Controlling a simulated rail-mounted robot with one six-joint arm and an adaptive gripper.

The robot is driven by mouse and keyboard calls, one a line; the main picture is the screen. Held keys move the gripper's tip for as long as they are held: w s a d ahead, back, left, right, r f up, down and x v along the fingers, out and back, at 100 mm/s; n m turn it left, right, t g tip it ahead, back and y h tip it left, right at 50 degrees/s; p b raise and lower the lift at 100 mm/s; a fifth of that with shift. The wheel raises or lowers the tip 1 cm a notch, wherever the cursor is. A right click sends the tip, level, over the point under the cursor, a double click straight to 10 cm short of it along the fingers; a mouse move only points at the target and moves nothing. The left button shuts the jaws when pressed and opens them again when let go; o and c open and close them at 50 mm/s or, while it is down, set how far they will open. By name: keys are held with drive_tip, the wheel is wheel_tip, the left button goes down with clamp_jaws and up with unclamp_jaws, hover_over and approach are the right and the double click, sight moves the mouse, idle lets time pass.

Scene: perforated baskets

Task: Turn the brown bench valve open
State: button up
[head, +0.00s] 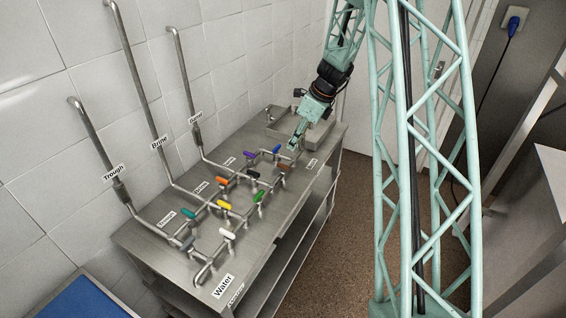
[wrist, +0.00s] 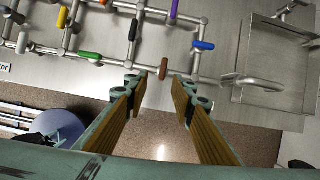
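The brown valve handle (wrist: 164,69) sits on the bench pipework near the front edge, in the upper middle of the wrist view. In the head view the brown handle (head: 286,165) is at the right end of the pipes, just below my gripper (head: 296,138). In the wrist view my gripper (wrist: 160,92) is open, with its two fingers spread to either side of the brown handle's line. The handle appears beyond the fingertips, and nothing is between the pads. I cannot tell whether a fingertip touches the pipe.
A blue handle (wrist: 203,45) and a black handle (wrist: 141,42) are close to the brown one. Other coloured handles, such as the green one (wrist: 90,56), lie to the left. A steel sink (wrist: 275,62) is at the right. Open floor (head: 345,215) lies before the bench (head: 285,220).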

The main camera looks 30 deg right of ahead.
sight(284, 165)
drive_tip(key=shift+w+d+f+m, duration=0.3)
drive_tip(key=shift+d+f, duration=0.15)
drive_tip(key=shift+f, duration=0.25)
drive_tip(key=shift+f, duration=0.1)
drive_tip(key=shift+x, duration=6.8)
clamp_jaws()
